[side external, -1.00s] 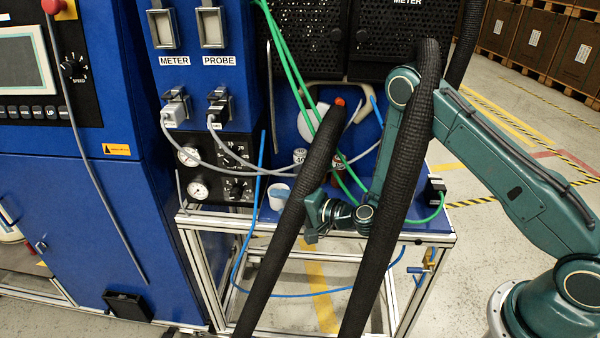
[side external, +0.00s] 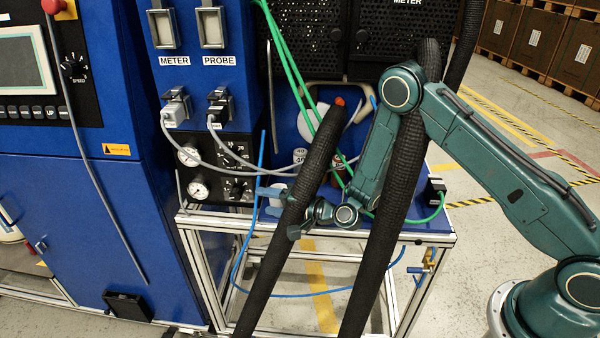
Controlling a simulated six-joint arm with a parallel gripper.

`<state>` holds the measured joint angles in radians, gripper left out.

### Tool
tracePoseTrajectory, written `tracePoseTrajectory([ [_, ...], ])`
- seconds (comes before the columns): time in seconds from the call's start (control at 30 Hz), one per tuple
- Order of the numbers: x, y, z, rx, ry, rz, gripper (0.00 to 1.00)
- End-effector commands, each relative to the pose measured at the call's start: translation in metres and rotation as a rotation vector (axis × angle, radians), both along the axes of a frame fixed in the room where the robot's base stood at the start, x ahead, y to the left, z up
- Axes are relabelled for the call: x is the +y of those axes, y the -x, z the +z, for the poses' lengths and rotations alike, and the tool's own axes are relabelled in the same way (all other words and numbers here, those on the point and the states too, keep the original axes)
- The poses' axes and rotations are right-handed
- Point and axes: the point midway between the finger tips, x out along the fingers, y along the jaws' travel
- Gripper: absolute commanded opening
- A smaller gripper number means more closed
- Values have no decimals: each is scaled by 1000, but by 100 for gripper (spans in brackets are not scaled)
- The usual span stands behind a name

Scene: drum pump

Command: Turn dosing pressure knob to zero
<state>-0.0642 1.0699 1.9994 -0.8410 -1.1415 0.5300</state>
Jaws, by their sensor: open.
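A black panel (side external: 212,198) on the blue cabinet carries two round gauges on its left and two black knobs on its right. The upper knob (side external: 235,150) sits beside the upper gauge (side external: 188,156). The lower knob (side external: 236,187) sits beside the lower gauge (side external: 198,191). The labels are too small to tell which knob is for dosing pressure, and the pointer settings cannot be read. My gripper (side external: 266,201) is open and empty. Its fingers point left toward the lower knob, with a gap between. A black hose hides part of the gripper's body.
Two thick black hoses (side external: 377,245) cross in front of my arm. Grey cables (side external: 215,145) hang across the panel, and a thin blue tube (side external: 261,160) runs between panel and gripper. A pale cup (side external: 278,189) stands on the blue table (side external: 430,226) behind the fingers.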

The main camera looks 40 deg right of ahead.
Motion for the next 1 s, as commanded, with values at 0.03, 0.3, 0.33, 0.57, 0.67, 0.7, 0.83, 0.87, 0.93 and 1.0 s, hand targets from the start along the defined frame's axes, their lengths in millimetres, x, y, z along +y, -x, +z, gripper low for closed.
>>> tracePoseTrajectory([
  [0.03,2,-3,-1,-1,1,2,52],
  [0.3,10,-22,-5,-2,0,2,52],
  [0.33,11,-24,-5,-2,1,2,52],
  [0.57,18,-44,-10,-2,2,0,52],
  [0.67,23,-54,-12,-2,0,2,52],
  [0.7,24,-58,-13,-2,0,1,52],
  [0.83,28,-69,-16,-1,0,-1,52],
  [0.87,29,-72,-17,-1,0,-1,52],
  [0.93,32,-77,-18,-1,0,0,52],
  [1.0,33,-81,-18,-1,0,0,52],
])
